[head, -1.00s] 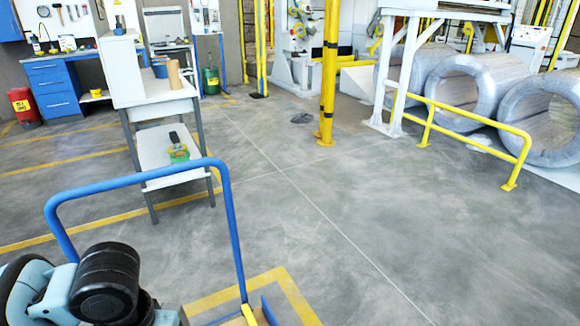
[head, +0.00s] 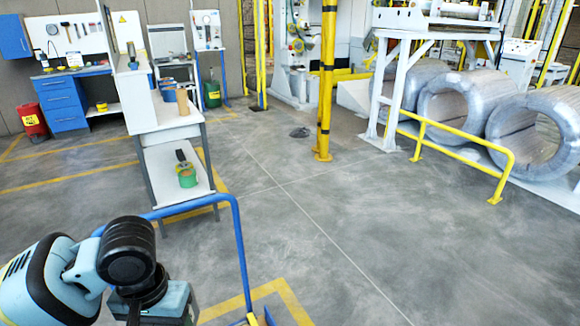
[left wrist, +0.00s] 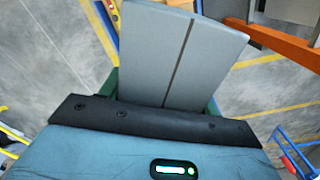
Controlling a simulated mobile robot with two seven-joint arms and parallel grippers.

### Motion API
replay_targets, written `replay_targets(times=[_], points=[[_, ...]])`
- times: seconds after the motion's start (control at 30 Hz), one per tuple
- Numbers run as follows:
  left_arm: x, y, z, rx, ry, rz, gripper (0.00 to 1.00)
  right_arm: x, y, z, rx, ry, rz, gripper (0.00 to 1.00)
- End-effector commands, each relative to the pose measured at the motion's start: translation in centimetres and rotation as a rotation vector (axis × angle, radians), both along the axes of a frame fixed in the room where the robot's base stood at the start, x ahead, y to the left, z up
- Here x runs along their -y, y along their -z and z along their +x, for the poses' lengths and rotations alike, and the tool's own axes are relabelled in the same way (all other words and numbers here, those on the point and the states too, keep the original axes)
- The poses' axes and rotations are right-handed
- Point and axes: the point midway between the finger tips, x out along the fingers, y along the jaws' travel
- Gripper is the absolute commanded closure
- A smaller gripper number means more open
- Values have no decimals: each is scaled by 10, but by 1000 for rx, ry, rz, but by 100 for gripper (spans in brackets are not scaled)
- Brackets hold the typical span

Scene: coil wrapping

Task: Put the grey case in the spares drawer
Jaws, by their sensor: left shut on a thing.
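The grey case (left wrist: 180,55) fills the upper middle of the left wrist view, a flat light-grey block with a dark seam along it. My left gripper (left wrist: 160,98) is shut on it; dark green finger parts show at either side of its near end. In the head view my left arm is at the lower left, and the case and the fingertips cannot be made out there. A blue drawer unit (head: 63,104) under the workbench stands at the far left, its drawers looking shut. I cannot tell which drawer is for spares. My right gripper is out of view.
A blue tubular cart handle (head: 240,255) stands close in front. A white shelf table (head: 165,118) is beyond it, with a green-and-orange tin (head: 187,177) on its lower shelf. A yellow post (head: 326,80) and yellow rail (head: 462,150) stand right of centre.

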Motion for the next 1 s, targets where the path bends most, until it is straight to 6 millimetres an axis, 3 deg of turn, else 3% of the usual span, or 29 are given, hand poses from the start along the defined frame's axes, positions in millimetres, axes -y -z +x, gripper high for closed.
replay_targets(times=[0.27,0.7,1.0], points=[[2,11,-1,-4,3,-6,81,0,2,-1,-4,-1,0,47],[6,112,-23,1,8,-21,81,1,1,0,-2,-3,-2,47],[1,148,-39,0,0,-3,81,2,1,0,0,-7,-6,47]])
